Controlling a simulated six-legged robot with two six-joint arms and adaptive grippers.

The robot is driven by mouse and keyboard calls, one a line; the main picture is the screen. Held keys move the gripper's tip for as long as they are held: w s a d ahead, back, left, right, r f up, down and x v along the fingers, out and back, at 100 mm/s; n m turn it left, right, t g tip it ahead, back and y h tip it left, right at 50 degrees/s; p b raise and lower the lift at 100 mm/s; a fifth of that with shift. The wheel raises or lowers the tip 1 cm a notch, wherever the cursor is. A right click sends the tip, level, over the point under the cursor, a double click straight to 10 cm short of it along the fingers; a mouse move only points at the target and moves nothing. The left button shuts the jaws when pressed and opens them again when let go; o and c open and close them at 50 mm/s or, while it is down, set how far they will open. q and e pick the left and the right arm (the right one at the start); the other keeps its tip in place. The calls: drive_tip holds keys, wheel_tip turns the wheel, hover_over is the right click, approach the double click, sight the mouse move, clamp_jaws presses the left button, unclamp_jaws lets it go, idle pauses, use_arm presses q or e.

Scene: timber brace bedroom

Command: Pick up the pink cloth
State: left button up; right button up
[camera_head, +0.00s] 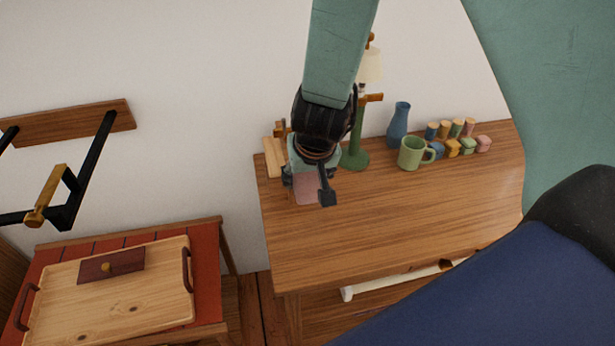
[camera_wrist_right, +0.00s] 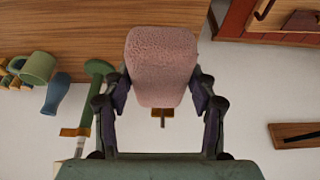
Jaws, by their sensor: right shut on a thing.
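The pink cloth (camera_wrist_right: 160,62) is a fuzzy, folded-looking piece between the fingers of my right gripper (camera_wrist_right: 162,100) in the right wrist view. The fingers press on it from both sides. In the head view, my right gripper (camera_head: 308,184) is over the left part of the wooden table, and the pink cloth (camera_head: 307,190) shows partly below it. The arm and gripper hide much of the cloth there. I cannot tell whether the cloth touches the tabletop. My left gripper is not in view.
On the wooden table (camera_head: 390,220) stand a green lamp (camera_head: 356,157), a blue vase (camera_head: 399,125), a green mug (camera_head: 411,153) and several coloured blocks (camera_head: 453,147). A wooden tray (camera_head: 110,305) is on the red-topped stand at left. The table's front is clear.

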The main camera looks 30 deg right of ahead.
sight(307, 175)
wheel_tip(307, 175, up, 12)
drive_tip(key=p, duration=1)
drive_tip(key=shift+f, duration=0.25)
